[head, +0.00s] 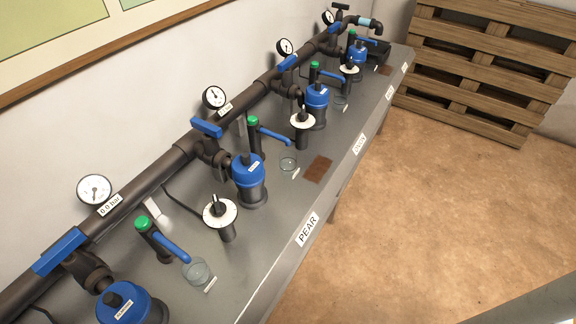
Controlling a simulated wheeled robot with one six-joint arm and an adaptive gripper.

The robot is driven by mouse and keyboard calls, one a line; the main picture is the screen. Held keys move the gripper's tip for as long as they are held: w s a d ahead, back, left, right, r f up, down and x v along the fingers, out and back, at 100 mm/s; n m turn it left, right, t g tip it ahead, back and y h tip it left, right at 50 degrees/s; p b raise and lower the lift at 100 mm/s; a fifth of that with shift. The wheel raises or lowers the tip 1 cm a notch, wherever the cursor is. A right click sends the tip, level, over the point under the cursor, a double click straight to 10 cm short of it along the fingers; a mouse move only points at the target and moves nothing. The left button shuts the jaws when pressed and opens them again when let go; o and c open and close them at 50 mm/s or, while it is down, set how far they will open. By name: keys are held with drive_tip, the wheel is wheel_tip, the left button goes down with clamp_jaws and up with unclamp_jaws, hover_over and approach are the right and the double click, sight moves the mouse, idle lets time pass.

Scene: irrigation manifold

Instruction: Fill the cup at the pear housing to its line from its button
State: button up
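The PEAR label (307,229) is on the bench's front edge. It lines up with a blue-capped housing (250,180), with a blue-handled valve (207,128) behind it. Just beyond that housing stands a tap post with a green button (253,121) and a blue arm (274,135). A clear cup (288,162) stands upright on the bench near the end of that arm, with a small white tag in front. It looks empty; its line is too small to make out. My gripper is not in view.
A nearer cup (197,270) stands under another green-button tap (143,223). White dials (220,213), gauges (214,97) and similar stations line the grey bench (262,240). A brown mat (318,169) lies near its edge. Pallets (490,70) lean behind; floor at right is clear.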

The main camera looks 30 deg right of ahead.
clamp_jaws()
idle(1.0)
